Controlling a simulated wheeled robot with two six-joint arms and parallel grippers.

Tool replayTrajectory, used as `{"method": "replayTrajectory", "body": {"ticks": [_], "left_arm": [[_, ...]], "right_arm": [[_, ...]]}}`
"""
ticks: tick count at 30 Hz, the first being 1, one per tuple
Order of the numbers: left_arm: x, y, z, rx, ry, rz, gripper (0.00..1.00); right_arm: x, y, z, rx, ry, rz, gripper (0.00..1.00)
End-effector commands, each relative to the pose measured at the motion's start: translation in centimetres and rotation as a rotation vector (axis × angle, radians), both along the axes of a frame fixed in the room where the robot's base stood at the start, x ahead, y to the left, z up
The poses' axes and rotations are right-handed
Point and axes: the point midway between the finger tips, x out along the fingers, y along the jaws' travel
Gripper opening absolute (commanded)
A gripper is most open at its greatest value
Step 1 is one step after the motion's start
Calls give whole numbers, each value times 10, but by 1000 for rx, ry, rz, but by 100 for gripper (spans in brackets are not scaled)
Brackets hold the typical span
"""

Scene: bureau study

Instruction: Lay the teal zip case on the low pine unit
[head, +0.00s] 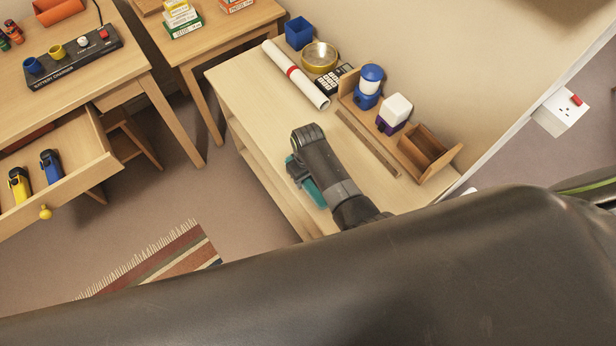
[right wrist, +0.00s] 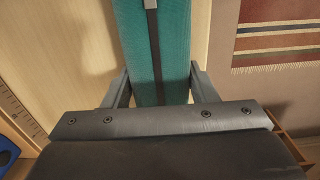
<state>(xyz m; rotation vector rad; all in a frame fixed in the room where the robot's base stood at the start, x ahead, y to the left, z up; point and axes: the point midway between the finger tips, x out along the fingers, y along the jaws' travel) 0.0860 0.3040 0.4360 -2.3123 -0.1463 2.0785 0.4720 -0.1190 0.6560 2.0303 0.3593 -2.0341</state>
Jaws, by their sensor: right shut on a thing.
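The teal zip case (head: 314,191) shows partly behind my right gripper (head: 299,174) in the head view. In the right wrist view the case (right wrist: 175,55), with a dark zip strip along it, stands between the two fingers of the gripper (right wrist: 158,88), which is shut on it. The low pine unit (head: 240,85) lies beneath; its pale top (right wrist: 65,50) also shows in the right wrist view. The case is over the unit's front part, near its front edge. I cannot tell whether it touches the top. My left gripper is not in view.
A rolled paper (head: 296,76), brass bowl (head: 320,57), calculator (head: 334,79), blue cup (head: 299,32), wooden ruler (head: 368,143) and wooden organiser (head: 410,150) stand on the unit. Its front middle is clear. An open drawer (head: 85,165) is at left; a striped rug (head: 165,260) lies on the floor.

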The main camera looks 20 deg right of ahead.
Motion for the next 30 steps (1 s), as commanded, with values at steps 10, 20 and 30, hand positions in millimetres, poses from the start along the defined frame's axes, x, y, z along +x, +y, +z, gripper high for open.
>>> {"method": "replayTrajectory", "body": {"ticks": [10,20,30], "left_arm": [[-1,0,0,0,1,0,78],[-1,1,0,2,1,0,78],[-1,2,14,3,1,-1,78]], "right_arm": [[0,0,-2,0,-1,0,62],[0,0,-2,0,0,0,74],[0,0,13,0,0,0,74]]}}
